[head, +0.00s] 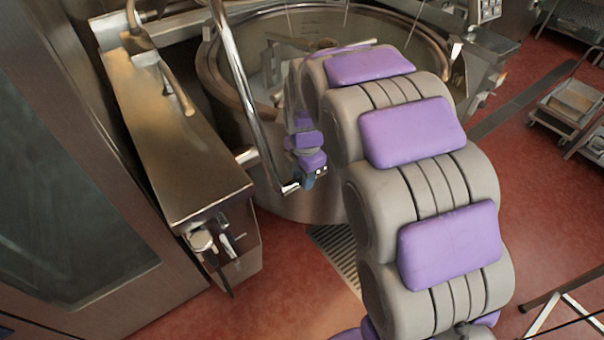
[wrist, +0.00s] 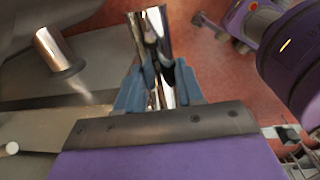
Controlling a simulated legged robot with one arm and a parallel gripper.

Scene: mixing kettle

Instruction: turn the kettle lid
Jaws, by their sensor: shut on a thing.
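The large steel kettle (head: 205,65) stands at the top middle of the head view, its round mouth uncovered and part of its inside showing. The lid itself I cannot clearly make out. A long polished bar (head: 247,105) slants down in front of the kettle and bends at its lower end. My gripper (head: 300,184) is at that bent end, in front of the kettle wall. In the wrist view, the blue fingers of my gripper (wrist: 158,78) are shut on the shiny bar (wrist: 150,35), one on each side of it. My arm hides the kettle's right front.
A steel housing (head: 175,135) stands close on the left, with fittings on its lower front. A floor grate (head: 338,255) lies below the kettle. Carts (head: 568,105) stand at the far right. Red floor (head: 545,190) is open to the right of my arm.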

